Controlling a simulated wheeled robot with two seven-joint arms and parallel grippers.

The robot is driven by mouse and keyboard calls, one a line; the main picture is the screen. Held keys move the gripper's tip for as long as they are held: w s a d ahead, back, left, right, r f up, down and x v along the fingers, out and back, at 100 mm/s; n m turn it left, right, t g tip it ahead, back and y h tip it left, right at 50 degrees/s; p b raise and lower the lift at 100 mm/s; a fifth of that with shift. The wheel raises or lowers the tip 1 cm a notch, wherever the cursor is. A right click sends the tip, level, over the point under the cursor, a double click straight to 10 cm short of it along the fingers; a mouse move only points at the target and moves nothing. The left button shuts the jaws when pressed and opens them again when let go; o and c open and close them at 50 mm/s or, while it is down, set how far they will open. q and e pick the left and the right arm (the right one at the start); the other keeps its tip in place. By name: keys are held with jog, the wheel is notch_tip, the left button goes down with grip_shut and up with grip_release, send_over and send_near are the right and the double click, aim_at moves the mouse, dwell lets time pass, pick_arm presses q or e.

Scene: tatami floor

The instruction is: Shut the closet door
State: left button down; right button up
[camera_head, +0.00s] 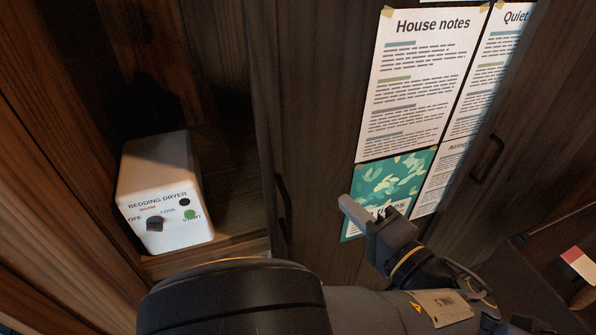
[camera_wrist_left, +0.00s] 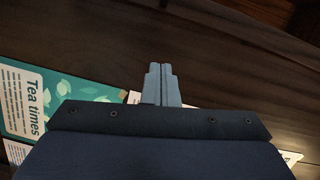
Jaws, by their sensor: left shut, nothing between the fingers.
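The closet door (camera_head: 315,100) is a dark wood panel with a black handle (camera_head: 282,205) near its left edge. To the left of that edge the closet stands open, its inside showing. My left gripper (camera_head: 347,207) is shut and empty, in front of the door, right of the handle and over a teal poster (camera_head: 395,180). In the left wrist view, its closed fingers (camera_wrist_left: 163,75) show against dark wood (camera_wrist_left: 100,50). I cannot tell whether they touch the door. My right gripper is not in view.
A white bedding dryer (camera_head: 160,180) sits on a shelf inside the opening. House notes (camera_head: 420,75) and other sheets are on the dark front. A second black handle (camera_head: 487,158) is at the right. A pink-and-white item (camera_head: 580,260) lies at the far right.

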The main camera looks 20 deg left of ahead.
aim_at(287, 174)
pick_arm(q)
jog(key=p+x, duration=0.1)
jog(key=x, duration=0.8)
jog(key=shift+r, duration=0.15)
jog(key=a, duration=0.1)
jog(key=s+a, duration=0.1)
jog(key=a, duration=0.1)
jog(key=shift+s+f+p, duration=0.15)
jog(key=shift+f+p, duration=0.15)
jog(key=shift+f, duration=0.05)
jog(key=shift+s+a+f, duration=0.15)
jog(key=shift+s+a, duration=0.1)
jog(key=shift+a, duration=0.1)
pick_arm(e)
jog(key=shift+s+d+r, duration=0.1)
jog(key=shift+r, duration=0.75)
